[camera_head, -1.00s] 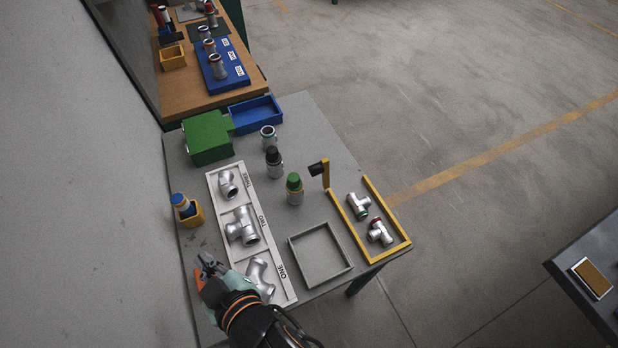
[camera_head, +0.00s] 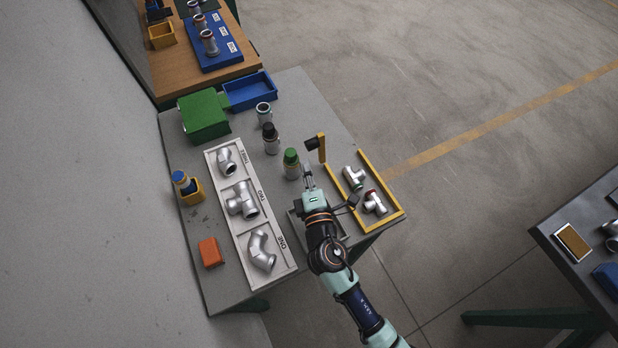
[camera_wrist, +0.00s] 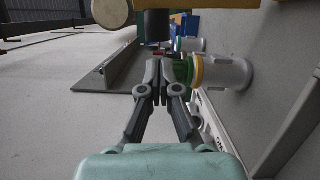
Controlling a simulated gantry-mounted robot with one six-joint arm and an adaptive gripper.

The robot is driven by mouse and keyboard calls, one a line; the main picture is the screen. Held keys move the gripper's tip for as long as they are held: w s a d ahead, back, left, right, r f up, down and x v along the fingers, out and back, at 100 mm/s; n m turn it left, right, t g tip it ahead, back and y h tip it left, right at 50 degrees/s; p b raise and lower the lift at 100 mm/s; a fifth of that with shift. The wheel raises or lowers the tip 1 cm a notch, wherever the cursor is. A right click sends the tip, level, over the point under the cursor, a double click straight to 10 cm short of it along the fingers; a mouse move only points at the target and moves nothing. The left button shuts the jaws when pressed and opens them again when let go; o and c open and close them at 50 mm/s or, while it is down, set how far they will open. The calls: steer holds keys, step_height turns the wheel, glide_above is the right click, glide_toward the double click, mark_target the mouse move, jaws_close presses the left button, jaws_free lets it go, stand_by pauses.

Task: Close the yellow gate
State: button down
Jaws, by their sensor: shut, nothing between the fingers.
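The yellow gate (camera_head: 322,148) is a yellow bar standing up at the far end of the yellow-framed bay (camera_head: 390,219), with a black knob (camera_head: 311,143) on its left side. In the wrist view, the black knob (camera_wrist: 157,26) hangs just beyond my fingertips, with part of the yellow gate (camera_wrist: 188,4) at the top edge. My gripper (camera_head: 308,179) is shut and empty, between the green-capped bottle and the bay. In the wrist view my gripper (camera_wrist: 153,72) points at the knob; I cannot tell whether they touch.
The green-capped bottle (camera_head: 291,166) stands close to my fingers. The bay holds two pipe fittings, one red-ringed (camera_head: 374,203). My arm partly hides a grey square tray (camera_head: 345,236). A white tray (camera_head: 284,262) of fittings and an orange block (camera_head: 210,252) are left.

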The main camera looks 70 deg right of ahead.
steer(key=x, duration=0.3)
steer(key=shift+w+d, duration=0.2)
steer(key=shift+d, duration=0.15)
